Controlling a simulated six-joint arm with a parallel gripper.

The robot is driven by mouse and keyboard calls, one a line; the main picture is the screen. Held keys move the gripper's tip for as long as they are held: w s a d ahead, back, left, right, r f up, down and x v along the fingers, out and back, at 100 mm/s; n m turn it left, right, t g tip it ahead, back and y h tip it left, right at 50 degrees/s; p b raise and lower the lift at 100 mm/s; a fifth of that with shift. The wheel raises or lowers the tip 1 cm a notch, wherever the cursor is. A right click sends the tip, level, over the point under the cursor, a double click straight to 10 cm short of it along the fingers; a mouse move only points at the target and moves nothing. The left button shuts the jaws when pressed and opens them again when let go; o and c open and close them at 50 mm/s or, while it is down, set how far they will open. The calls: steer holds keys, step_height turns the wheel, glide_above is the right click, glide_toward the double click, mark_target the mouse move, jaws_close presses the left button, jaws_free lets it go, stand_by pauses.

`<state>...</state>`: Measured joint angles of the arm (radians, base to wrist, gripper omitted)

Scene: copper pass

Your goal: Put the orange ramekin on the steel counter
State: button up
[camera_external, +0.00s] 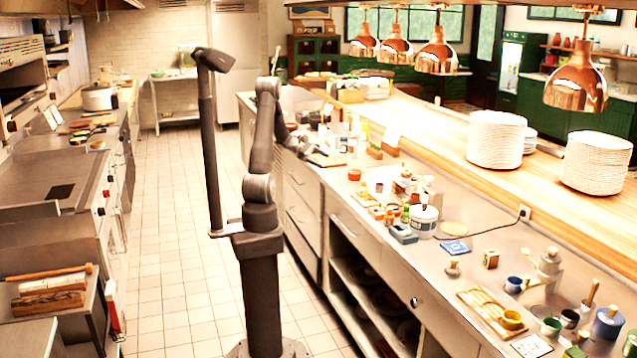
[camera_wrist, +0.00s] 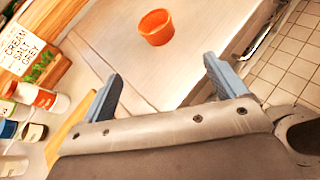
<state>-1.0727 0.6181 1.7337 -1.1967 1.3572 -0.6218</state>
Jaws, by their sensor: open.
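The orange ramekin (camera_wrist: 156,27) stands upright on a pale grey surface at the top of the wrist view, ahead of my fingertips and apart from them. In the external view a small orange-red thing (camera_external: 354,174), which looks like the ramekin, stands near the counter's aisle edge. The steel counter (camera_external: 345,205) runs along the right of the aisle. My gripper (camera_wrist: 165,85) is open, with nothing between its two blue-grey fingers. In the external view my gripper (camera_external: 325,157) is low over the counter, just beyond the orange-red thing; its fingers are too small to tell apart there.
Bottles and jars (camera_wrist: 32,95) stand left of my gripper in the wrist view, near a wooden box with a lettered card (camera_wrist: 22,48). Tiled floor (camera_wrist: 285,60) drops away at the right. A crowded group with a white pot (camera_external: 424,222) stands nearer the external camera.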

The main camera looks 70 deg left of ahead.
steer(key=n, duration=0.1)
glide_toward(351, 172)
steer(key=shift+n+t, duration=0.3)
steer(key=d, duration=0.1)
steer(key=w+d+f, duration=0.2)
steer(key=d, duration=0.1)
steer(key=shift+w+d+f, duration=0.1)
steer(key=shift+w+d, duration=0.05)
steer(key=shift+w, duration=0.05)
steer(key=shift+r+x, duration=0.15)
steer(key=shift+x, duration=1.2)
steer(key=shift+r+x, duration=0.15)
steer(key=shift+x, duration=1.2)
steer(key=shift+d, duration=0.15)
steer(key=shift+c, duration=0.2)
steer(key=c, duration=1.1)
steer(key=shift+r, duration=0.15)
